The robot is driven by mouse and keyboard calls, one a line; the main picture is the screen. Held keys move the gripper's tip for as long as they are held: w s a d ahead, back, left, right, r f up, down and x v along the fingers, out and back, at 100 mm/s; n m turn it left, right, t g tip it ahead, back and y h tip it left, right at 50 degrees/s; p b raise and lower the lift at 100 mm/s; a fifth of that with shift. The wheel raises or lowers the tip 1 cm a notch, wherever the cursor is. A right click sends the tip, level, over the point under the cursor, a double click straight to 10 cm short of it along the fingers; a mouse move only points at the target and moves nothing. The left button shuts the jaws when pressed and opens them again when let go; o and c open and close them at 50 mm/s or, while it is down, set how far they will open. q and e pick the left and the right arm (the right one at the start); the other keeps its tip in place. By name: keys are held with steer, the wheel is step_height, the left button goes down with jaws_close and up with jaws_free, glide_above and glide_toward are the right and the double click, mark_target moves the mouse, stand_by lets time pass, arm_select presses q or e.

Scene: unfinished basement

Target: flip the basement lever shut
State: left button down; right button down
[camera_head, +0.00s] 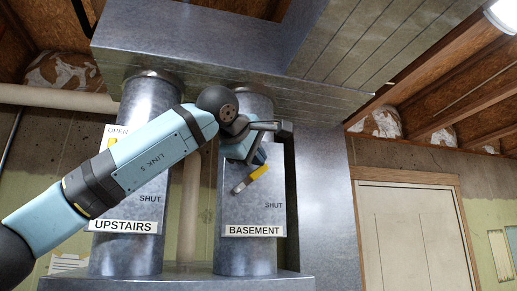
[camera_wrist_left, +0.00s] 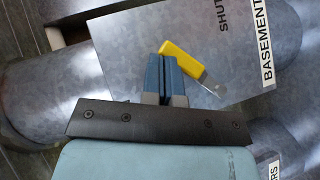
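The basement lever (camera_head: 259,173) has a yellow handle and a bare metal end, on the front of the right-hand duct labelled BASEMENT (camera_head: 252,231). It slants, with the yellow end up and to the right. The word SHUT is printed below and right of it. My left gripper (camera_head: 259,157) is just above the yellow handle. In the left wrist view my gripper's blue fingers (camera_wrist_left: 163,75) are together with nothing between them, beside the yellow handle (camera_wrist_left: 182,59). I cannot tell whether they touch it. My right gripper is out of view.
The left duct labelled UPSTAIRS (camera_head: 123,226) stands beside it, its yellow lever mostly hidden behind my left arm. A large metal plenum (camera_head: 230,45) hangs overhead. A pale door (camera_head: 410,235) is at the right.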

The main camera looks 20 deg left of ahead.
arm_select(q)
steer(key=shift+w+d+f, duration=0.6)
steer(key=shift+d+f, duration=0.15)
steer(key=shift+f, duration=0.2)
steer(key=shift+w+d+f+b, duration=0.35)
steer(key=shift+w+d+f, duration=0.1)
steer(key=shift+f, duration=0.2)
steer(key=shift+d+f, duration=0.15)
steer(key=shift+f, duration=0.2)
steer(key=shift+d+f, duration=0.1)
steer(key=shift+f, duration=0.05)
